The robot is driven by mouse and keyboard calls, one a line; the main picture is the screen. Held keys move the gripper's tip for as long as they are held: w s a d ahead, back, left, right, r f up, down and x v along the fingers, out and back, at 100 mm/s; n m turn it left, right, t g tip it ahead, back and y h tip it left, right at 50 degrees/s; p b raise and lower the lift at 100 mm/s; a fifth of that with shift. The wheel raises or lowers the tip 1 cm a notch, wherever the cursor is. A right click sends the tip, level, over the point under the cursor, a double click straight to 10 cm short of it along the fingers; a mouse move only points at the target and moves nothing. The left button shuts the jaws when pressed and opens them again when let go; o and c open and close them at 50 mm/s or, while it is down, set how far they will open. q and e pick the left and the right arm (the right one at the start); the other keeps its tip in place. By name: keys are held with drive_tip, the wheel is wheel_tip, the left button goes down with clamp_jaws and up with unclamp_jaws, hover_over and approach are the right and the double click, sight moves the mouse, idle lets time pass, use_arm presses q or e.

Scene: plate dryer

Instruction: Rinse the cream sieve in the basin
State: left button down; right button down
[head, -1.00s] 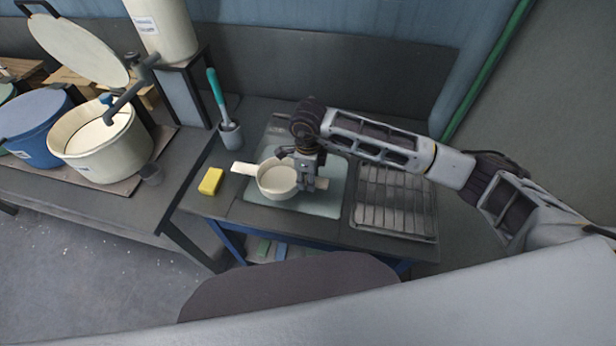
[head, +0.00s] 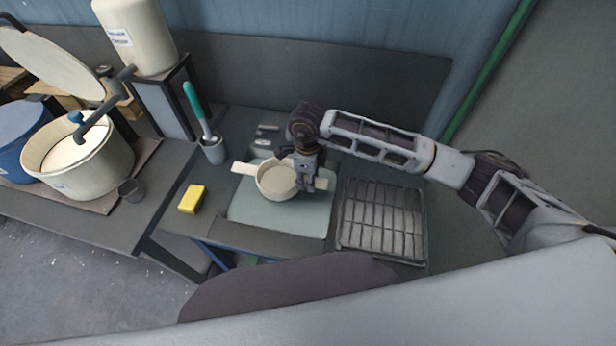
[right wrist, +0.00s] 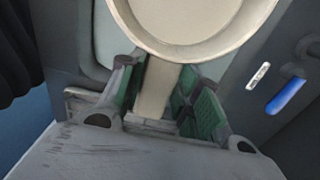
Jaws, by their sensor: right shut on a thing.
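The cream sieve (head: 276,181) is a round, shallow piece with two flat handles, and it shows over the basin in the head view. My right gripper (head: 312,184) is shut on its right-hand handle. In the right wrist view the handle (right wrist: 156,92) lies between the green-padded fingers (right wrist: 167,100), and the sieve's round rim is at the top. The basin (head: 255,213) is a pale grey-green sink in the counter, below the sieve. I cannot tell how far the sieve is above the basin's bottom. My left gripper is not in view.
A wire drying rack (head: 382,222) lies to the right of the basin. A yellow sponge (head: 191,199) and a cup (head: 214,150) with a teal-handled brush (head: 195,104) stand left of it. A cream tub (head: 78,158) with a tap is on the left table.

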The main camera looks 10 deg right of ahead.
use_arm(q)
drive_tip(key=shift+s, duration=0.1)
use_arm(e)
drive_tip(key=shift+f, duration=0.2)
